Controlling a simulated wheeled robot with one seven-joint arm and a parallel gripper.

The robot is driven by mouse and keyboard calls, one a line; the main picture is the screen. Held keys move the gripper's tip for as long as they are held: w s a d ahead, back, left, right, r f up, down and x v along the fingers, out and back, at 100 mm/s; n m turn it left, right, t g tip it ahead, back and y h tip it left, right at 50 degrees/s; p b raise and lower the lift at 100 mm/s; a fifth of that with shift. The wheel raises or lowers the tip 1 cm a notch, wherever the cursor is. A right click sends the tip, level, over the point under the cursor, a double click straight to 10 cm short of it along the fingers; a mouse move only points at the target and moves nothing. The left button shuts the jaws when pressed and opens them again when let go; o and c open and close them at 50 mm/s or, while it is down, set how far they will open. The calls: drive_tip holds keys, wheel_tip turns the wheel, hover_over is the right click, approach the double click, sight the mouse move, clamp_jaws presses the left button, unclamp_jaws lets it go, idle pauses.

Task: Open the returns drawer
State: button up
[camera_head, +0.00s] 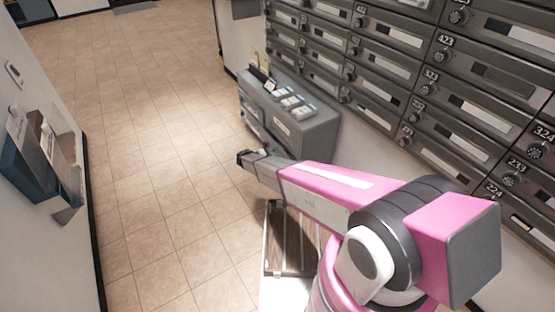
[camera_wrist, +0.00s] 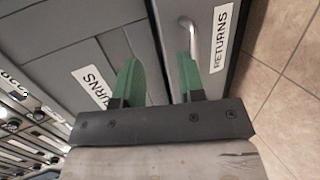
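In the wrist view, a grey drawer front (camera_wrist: 228,75) bears a white RETURNS label (camera_wrist: 220,38). A curved silver handle (camera_wrist: 190,35) stands out from it. My gripper (camera_wrist: 160,75) has two green fingers spread apart, with nothing seen held between them. The right fingertip overlaps the handle's lower end; I cannot tell whether they touch. The left finger is over the neighbouring grey panel, near a second RETURNS label (camera_wrist: 93,88). In the head view, my gripper (camera_head: 250,158) is low in front of the grey cabinet (camera_head: 312,138); the handle is not clear there.
Trays of cards (camera_head: 292,103) stand on the cabinet top. Rows of numbered metal mailboxes (camera_head: 385,65) line the wall behind it. A wall-mounted box (camera_head: 45,160) is at the left. A small wheeled rack or cart (camera_head: 290,245) shows under my arm. The tiled floor (camera_head: 160,130) is clear.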

drive_tip(key=w+a+f+n+t, duration=0.1)
drive_tip(key=w+a+f+t, duration=0.15)
drive_tip(key=a+f, duration=0.3)
drive_tip(key=x, duration=0.9)
drive_tip(key=shift+s+d+r, duration=0.1)
drive_tip(key=shift+d+r, duration=0.25)
clamp_jaws()
